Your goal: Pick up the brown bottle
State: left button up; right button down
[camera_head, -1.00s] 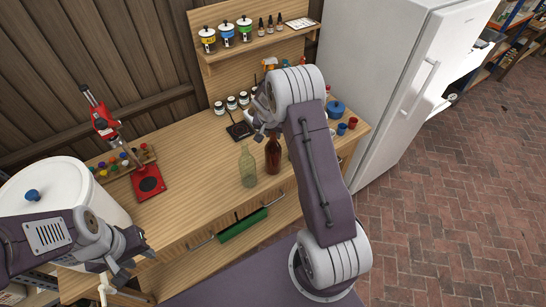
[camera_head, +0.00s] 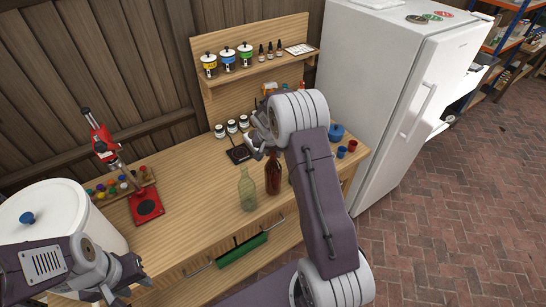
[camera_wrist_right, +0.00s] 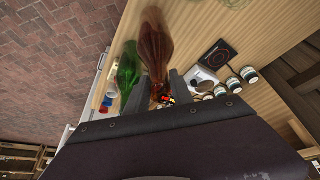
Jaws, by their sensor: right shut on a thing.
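The brown bottle (camera_head: 273,173) stands upright at the front of the wooden bench, between a clear bottle and my right arm. My right gripper (camera_head: 262,143) is above it and partly hidden by my own arm. In the right wrist view, the brown bottle (camera_wrist_right: 155,45) runs up from between the two dark fingers (camera_wrist_right: 161,91), which are shut on its neck. I cannot tell whether its base touches the bench. My left gripper (camera_head: 124,278) is low on the left, away from the bottle; its finger opening is unclear.
The clear bottle (camera_head: 247,189) stands close to the left of the brown one. A green bottle (camera_wrist_right: 128,70) is beside it in the wrist view. A red stand (camera_head: 147,206) and white bucket (camera_head: 105,230) are left; a white fridge (camera_head: 385,100) is right.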

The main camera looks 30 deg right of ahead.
jog(key=s+d+r+b, duration=0.4)
jog(key=s+r, duration=0.4)
jog(key=s, duration=0.2)
jog(key=shift+d+r, duration=0.4)
jog(key=shift+d, duration=0.3)
jog(key=shift+s, duration=0.15)
dwell(0.5)
